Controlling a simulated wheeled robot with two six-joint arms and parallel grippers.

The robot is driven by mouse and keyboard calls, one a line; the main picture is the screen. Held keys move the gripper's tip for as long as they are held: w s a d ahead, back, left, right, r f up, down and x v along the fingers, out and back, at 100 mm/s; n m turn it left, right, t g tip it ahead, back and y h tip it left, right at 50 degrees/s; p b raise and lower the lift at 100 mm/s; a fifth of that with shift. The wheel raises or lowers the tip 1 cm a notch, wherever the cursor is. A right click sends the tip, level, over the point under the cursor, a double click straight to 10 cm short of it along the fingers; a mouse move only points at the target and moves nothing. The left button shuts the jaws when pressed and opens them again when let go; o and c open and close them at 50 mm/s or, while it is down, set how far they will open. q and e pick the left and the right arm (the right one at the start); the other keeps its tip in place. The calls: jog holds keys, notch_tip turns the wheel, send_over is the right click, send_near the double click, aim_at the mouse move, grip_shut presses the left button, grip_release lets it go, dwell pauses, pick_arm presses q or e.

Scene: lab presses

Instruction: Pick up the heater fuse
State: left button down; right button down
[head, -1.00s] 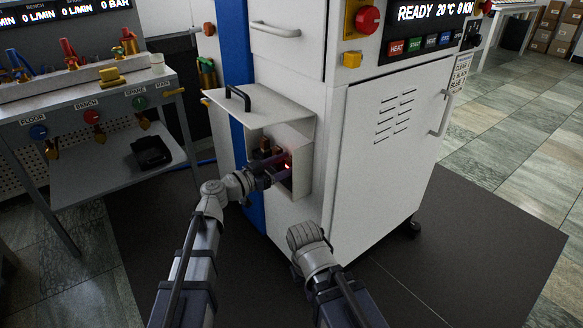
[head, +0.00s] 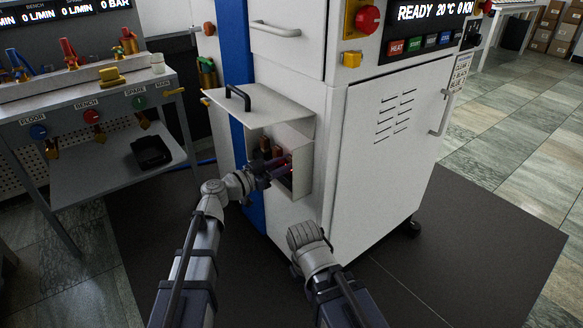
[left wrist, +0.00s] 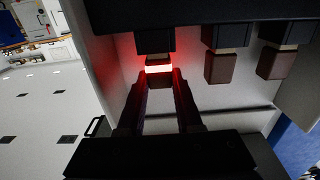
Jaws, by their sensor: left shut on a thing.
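The heater fuse (left wrist: 157,86) is a small dark brown block with a glowing red band at its upper end, seated below a black holder in the left wrist view. My left gripper (left wrist: 160,77) is shut on it, one dark finger on each side. In the head view my left gripper (head: 281,168) reaches into the open box on the machine's side, and the fuse is mostly hidden by the fingers. My right gripper (head: 305,237) is low in front of the machine, apart from everything; its fingers cannot be made out.
The open fuse box (head: 303,180) has a raised lid (head: 262,108) with a black handle above my left gripper. Two brown fuses (left wrist: 220,68) (left wrist: 272,63) hang beside the glowing one. A bench (head: 75,190) stands left. The floor right of the machine is clear.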

pick_arm(q)
jog(key=shift+r, duration=0.15)
jog(key=shift+r+p, duration=0.55)
jog(key=shift+p, duration=0.2)
notch_tip(320, 180, up, 3)
jog(key=p, duration=0.3)
jog(key=b+v, duration=0.1)
jog(key=v, duration=1.7)
jog(key=shift+f, duration=0.4)
jog(key=shift+r, duration=0.25)
jog(key=shift+r+p, duration=1.2)
jog(key=shift+p, duration=0.25)
